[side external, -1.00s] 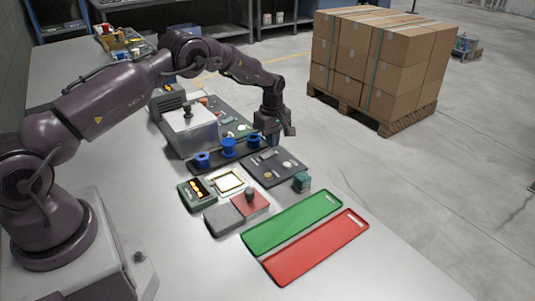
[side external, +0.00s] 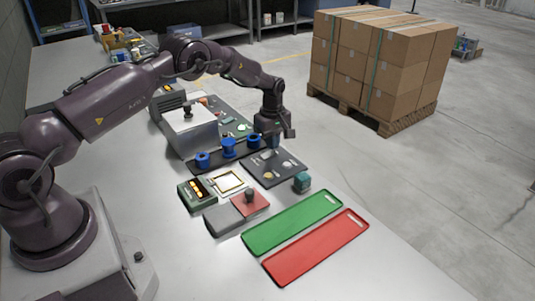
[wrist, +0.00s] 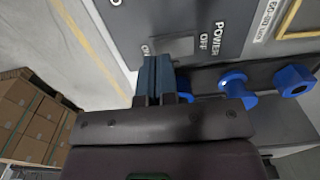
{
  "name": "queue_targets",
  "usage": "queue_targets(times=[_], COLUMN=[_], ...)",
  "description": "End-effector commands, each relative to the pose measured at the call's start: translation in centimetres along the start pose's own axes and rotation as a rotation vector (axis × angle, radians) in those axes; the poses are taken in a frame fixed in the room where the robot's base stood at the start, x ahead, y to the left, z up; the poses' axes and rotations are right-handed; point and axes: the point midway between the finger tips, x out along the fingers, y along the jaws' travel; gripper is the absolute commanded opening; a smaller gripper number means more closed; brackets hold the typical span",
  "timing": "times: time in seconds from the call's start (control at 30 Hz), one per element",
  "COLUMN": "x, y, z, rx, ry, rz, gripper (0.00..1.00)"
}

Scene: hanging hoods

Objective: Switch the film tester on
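In the wrist view a dark grey panel (wrist: 205,18) carries the words POWER, OFF and a partly covered ON. A plain grey switch patch (wrist: 181,46) sits between OFF and ON. My gripper (wrist: 154,62) has its two blue-teal fingers side by side with almost no gap, and nothing shows between them. Their tips are at the panel's edge beside the ON label; whether they touch is unclear. In the side view my gripper (side external: 273,139) points down at the far right of the equipment row. The machine with a black knob (side external: 190,128) stands left of it.
Blue spools (side external: 228,147) stand on a dark strip close to my gripper. The table edge is close on the right.

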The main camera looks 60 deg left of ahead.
Motion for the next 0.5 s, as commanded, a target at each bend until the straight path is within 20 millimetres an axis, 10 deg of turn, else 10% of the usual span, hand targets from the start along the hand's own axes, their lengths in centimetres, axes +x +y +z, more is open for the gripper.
queue_targets(times=[0.5], x=[0.84], y=[-0.03], z=[0.00], rx=[0.000], ry=[0.000], rz=[-0.001], gripper=[0.00])
